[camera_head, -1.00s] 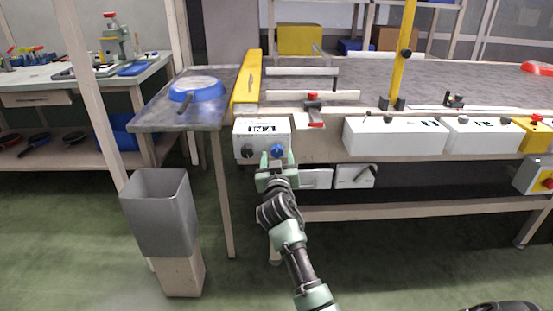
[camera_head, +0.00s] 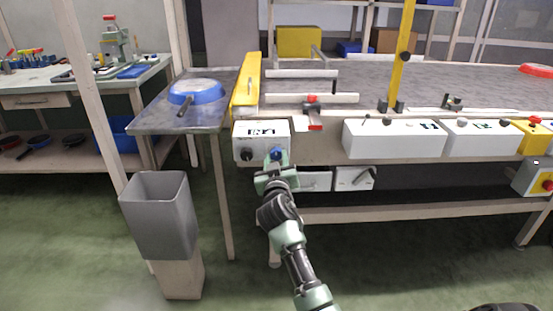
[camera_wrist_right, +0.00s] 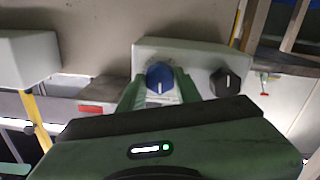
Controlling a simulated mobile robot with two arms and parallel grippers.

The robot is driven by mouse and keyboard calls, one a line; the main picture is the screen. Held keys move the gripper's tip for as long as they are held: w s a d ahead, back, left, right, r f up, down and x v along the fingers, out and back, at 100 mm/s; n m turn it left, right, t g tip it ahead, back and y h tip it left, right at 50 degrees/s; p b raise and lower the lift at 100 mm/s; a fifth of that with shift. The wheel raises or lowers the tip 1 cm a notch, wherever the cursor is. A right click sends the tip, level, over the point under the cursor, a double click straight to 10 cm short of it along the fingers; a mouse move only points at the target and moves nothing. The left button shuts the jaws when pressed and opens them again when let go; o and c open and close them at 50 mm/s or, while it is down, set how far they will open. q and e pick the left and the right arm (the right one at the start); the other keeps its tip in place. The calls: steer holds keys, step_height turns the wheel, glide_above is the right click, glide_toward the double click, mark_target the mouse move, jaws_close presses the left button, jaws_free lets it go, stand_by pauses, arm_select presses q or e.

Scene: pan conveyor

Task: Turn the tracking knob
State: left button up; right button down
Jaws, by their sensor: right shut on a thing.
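A white control box (camera_head: 260,131) is mounted on the front left end of the conveyor. It carries a black knob (camera_head: 246,154) on the left and a blue knob (camera_head: 277,153) on the right. My right gripper (camera_head: 273,160) is shut on the blue knob, its fingers on either side. In the right wrist view the blue knob (camera_wrist_right: 159,77) sits between the green fingertips (camera_wrist_right: 158,92), with a white mark on its face. The black knob (camera_wrist_right: 225,82) is beside it, clear of the fingers. The label does not read clearly. My left gripper is not in view.
More white boxes (camera_head: 394,139) line the conveyor front to the right. A grey bin (camera_head: 160,215) stands on the floor at left. A blue pan (camera_head: 197,91) lies on the grey side table (camera_head: 150,122). A yellow bar (camera_head: 246,85) stands above the control box.

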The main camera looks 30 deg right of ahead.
steer(key=shift+n+p, duration=0.3)
steer(key=shift+n, duration=1)
steer(key=n+p, duration=0.2)
steer(key=n, duration=0.2)
steer(key=shift+n, duration=0.7)
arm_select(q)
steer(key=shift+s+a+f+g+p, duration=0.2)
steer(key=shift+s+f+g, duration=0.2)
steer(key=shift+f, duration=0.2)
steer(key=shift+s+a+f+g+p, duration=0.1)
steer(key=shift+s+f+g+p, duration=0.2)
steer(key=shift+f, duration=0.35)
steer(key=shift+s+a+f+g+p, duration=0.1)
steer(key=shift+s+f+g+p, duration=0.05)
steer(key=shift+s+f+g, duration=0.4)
arm_select(e)
steer(key=shift+f+n, duration=0.1)
steer(key=shift+n, duration=1.5)
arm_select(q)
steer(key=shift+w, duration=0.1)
arm_select(e)
steer(key=c, duration=1)
jaws_free()
steer(key=shift+o, duration=0.2)
